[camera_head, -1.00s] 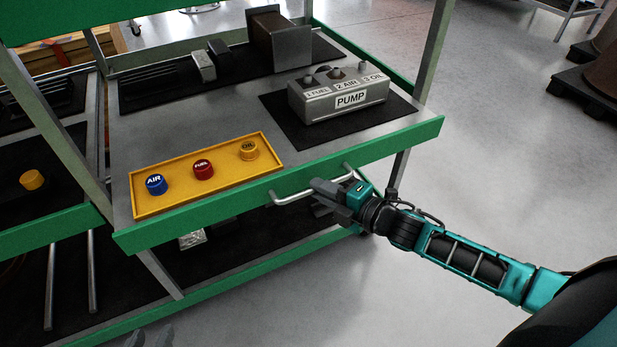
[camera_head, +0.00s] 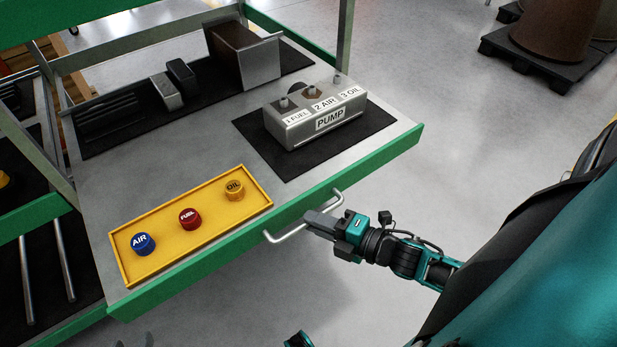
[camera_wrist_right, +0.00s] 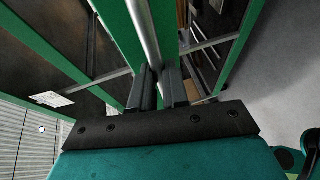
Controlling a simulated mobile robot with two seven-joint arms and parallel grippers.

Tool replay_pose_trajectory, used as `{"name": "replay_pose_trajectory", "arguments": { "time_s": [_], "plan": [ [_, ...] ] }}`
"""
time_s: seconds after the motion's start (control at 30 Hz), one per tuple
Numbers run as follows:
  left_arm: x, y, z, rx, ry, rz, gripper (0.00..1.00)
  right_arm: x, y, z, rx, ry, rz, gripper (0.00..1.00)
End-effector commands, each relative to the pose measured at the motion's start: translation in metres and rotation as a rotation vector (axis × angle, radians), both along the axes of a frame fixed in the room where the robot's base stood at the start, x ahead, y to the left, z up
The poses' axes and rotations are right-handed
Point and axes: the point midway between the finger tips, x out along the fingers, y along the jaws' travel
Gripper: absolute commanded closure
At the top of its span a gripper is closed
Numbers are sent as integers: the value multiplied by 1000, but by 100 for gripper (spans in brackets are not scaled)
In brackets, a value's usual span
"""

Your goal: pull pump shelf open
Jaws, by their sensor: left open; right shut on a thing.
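The pump shelf (camera_head: 190,155) is a grey tray with a green front edge, and it stands out from its frame. A silver bar handle (camera_head: 288,236) is fixed to the front edge. My right gripper (camera_head: 312,222) is shut on the handle's bar near its middle. In the right wrist view the bar (camera_wrist_right: 143,32) runs to my right gripper's fingers (camera_wrist_right: 160,85). The grey pump block (camera_head: 318,118) sits on a black mat on the shelf. Only the fingertips of my left gripper (camera_head: 134,341) show at the bottom edge, apart and empty.
A yellow tray (camera_head: 165,228) on the shelf holds a blue AIR cap (camera_head: 143,244), a red FUEL cap (camera_head: 190,218) and a yellow OIL cap (camera_head: 234,190). A brown-and-grey block (camera_head: 243,52) stands at the back.

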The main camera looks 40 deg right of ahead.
Motion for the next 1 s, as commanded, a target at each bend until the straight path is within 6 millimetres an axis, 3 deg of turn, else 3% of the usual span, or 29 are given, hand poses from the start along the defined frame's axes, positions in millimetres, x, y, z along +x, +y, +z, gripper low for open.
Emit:
{"name": "replay_pose_trajectory", "arguments": {
  "time_s": [0.2, 0.6, 0.63, 0.7, 0.87, 1.0],
  "plan": [
    [0, 4, 3, 5, -5, 9, 57, -13, -1, 0, -1, 0, -1, 100],
    [0, 5, 1, 4, -1, 13, 57, -14, 0, -1, -1, 0, -1, 100],
    [0, 4, 1, 4, -1, 13, 57, -14, 0, -1, -1, 0, 0, 84],
    [0, 4, 1, 4, 0, 13, 57, -14, 0, -1, -1, 0, -1, 78],
    [0, 3, 2, 2, -1, 11, 57, -14, 0, 0, 0, 0, -1, 62],
    [0, 2, 4, 0, -4, 8, 57, -14, -1, 0, 0, 0, -1, 61]
  ]
}}
